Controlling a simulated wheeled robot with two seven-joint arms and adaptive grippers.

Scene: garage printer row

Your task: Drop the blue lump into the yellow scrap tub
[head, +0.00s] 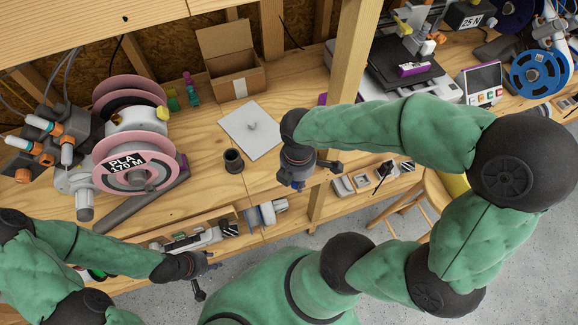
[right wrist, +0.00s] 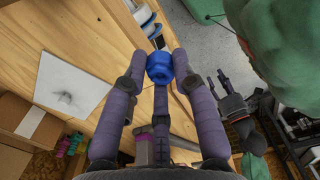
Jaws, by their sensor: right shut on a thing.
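The blue lump (right wrist: 160,67) is held between the fingertips of my right gripper (right wrist: 160,70) in the right wrist view. In the head view my right gripper (head: 298,178) hangs over the front edge of the bench, and the lump is mostly hidden beneath it. A yellow thing (head: 456,185), perhaps the scrap tub, shows at the right, largely hidden behind my right arm, well away from the gripper. My left gripper (head: 208,280) is low at the front, with its fingers apart and empty; it also shows in the right wrist view (right wrist: 219,82).
A wooden stool (head: 418,205) stands in front of the bench, left of the yellow thing. On the bench are a white sheet (head: 250,128), a dark cup (head: 233,160), a cardboard box (head: 232,75), pink spools (head: 135,165) and a printer (head: 402,70). Grey floor is clear in front.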

